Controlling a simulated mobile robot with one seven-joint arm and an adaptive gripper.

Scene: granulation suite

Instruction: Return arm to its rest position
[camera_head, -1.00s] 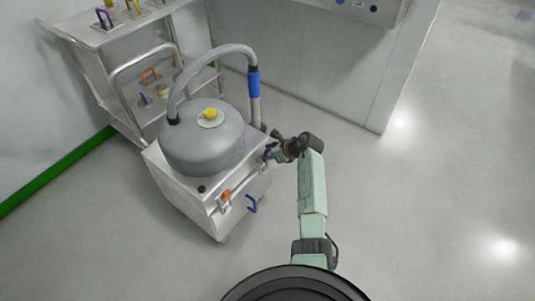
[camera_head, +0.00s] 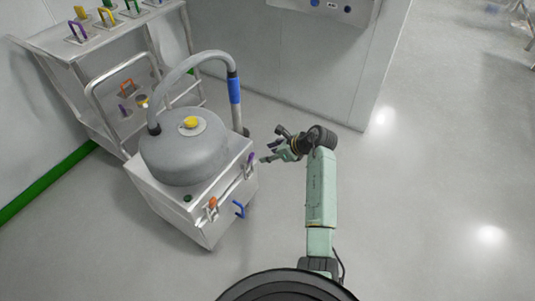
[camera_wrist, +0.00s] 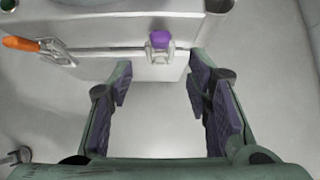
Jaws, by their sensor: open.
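My gripper (camera_head: 272,152) is open and empty, just right of the steel vacuum unit (camera_head: 205,222) in the head view. In the wrist view my gripper (camera_wrist: 160,92) shows its two padded fingers wide apart, with only floor between them. My green arm (camera_head: 321,190) reaches forward and bends left at the wrist. A purple-handled latch (camera_head: 250,164) on the unit's side is close to the fingers but apart from them. It also shows in the wrist view (camera_wrist: 159,42), ahead of the fingers.
An orange-handled latch (camera_head: 212,204) and a blue handle (camera_head: 239,209) are on the unit. A grey hose (camera_head: 193,66) arches over its drum (camera_head: 184,155). A steel cart (camera_head: 62,42) with coloured handles stands behind. Floor right of my arm is clear.

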